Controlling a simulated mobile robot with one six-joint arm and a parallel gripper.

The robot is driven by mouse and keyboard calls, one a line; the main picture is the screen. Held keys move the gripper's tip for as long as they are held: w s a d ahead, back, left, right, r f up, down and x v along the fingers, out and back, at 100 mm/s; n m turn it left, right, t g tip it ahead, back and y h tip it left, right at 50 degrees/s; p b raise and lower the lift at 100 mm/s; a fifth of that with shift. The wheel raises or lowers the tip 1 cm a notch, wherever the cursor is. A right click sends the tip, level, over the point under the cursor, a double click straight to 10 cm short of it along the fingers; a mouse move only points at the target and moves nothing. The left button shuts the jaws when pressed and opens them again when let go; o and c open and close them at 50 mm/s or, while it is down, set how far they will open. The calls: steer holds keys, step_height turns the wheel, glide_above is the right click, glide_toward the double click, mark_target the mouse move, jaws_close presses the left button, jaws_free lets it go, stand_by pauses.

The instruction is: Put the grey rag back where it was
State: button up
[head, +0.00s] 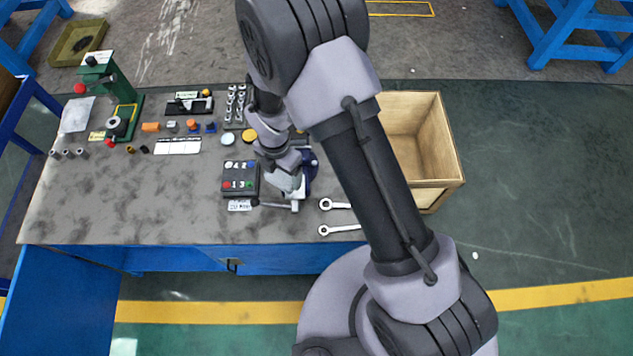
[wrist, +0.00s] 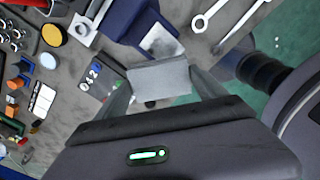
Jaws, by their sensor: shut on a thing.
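My gripper (head: 281,172) is over the middle of the workbench, beside the blue vise (head: 311,170). It is shut on the grey rag (wrist: 160,77), a pale, flat-looking piece between the fingertips in the wrist view (wrist: 162,92). In the head view the rag (head: 287,184) shows only as a small pale patch under the gripper. The rag overlaps the edge of the dark numbered button box (wrist: 97,80) in the wrist view. I cannot tell whether it touches the bench or the vise. My arm hides part of the bench.
The button box (head: 240,178) is left of the gripper. Two wrenches (head: 338,230) lie right of it, and an open wooden crate (head: 449,150) stands beyond. Sockets (head: 235,103), a green press (head: 118,95) and small parts fill the back. The bench's front left is clear.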

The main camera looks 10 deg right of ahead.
steer(key=s+d+f+m+b, duration=0.2)
steer(key=s+d+f+b, duration=0.1)
steer(key=s+d+b, duration=0.1)
steer(key=s+d+f+m+b, duration=0.2)
steer(key=s+d+f+b, duration=0.1)
steer(key=d, duration=0.4)
steer(key=s+d+f+m+b, duration=0.2)
steer(key=s+d+f+b, duration=0.2)
steer(key=s+d+b, duration=0.1)
steer(key=shift+s+d+b, duration=0.1)
steer(key=shift+d+b, duration=0.5)
steer(key=shift+b, duration=0.15)
steer(key=shift+d+r+p, duration=0.15)
steer(key=shift+r+p, duration=0.05)
steer(key=shift+p, duration=0.3)
steer(key=w+p, duration=0.4)
steer(key=w, duration=0.1)
steer(key=shift+w, duration=0.4)
steer(key=w, duration=0.3)
steer(key=w+f+b, duration=0.1)
steer(key=w, duration=0.2)
steer(key=w+f, duration=0.1)
steer(key=w, duration=0.2)
steer(key=shift+w+b, duration=0.15)
steer(key=shift+b, duration=0.25)
steer(key=shift+w+f, duration=0.25)
steer(key=shift+f+b, duration=0.8)
steer(key=shift+f, duration=0.55)
